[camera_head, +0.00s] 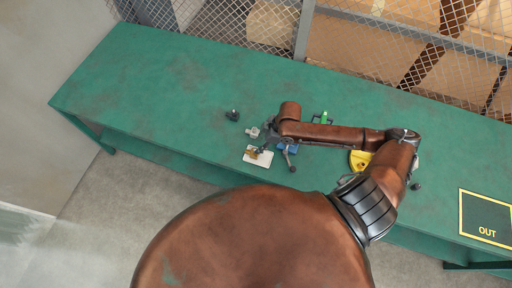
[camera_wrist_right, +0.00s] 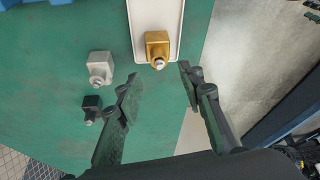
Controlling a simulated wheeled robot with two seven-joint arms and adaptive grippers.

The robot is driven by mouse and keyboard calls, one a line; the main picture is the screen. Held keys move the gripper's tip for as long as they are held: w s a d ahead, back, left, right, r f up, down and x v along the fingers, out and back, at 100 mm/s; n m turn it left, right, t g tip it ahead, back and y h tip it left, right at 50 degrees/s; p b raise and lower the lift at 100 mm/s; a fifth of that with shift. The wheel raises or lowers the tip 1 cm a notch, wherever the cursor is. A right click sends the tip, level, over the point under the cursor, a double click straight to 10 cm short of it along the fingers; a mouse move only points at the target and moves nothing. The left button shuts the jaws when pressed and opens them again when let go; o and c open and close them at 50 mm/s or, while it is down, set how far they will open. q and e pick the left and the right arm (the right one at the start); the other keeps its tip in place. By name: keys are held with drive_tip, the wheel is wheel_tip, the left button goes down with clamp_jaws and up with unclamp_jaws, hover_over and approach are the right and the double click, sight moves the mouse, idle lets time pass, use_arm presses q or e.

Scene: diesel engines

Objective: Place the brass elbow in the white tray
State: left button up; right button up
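The brass elbow (camera_wrist_right: 157,48) is a gold block with a silver end. In the right wrist view it lies on the white tray (camera_wrist_right: 139,20), close to the tray's near short edge, with its silver end at that edge. In the head view the elbow (camera_head: 251,153) shows small at the left part of the tray (camera_head: 262,160), by the bench's front edge. My right gripper (camera_head: 278,156) is open and empty over the bench beside the tray. In the wrist view its fingertips (camera_wrist_right: 158,78) are spread either side of the elbow's line, apart from it. My left gripper is not visible.
A silver-white fitting (camera_wrist_right: 100,68) and a black fitting (camera_wrist_right: 92,107) stand on the green bench (camera_head: 170,90). A blue item (camera_head: 290,148) is partly under my arm. A yellow container (camera_head: 360,158) and an OUT-marked area (camera_head: 486,216) lie to the right. The left bench is clear.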

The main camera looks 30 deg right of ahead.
drive_tip(key=v, duration=0.6)
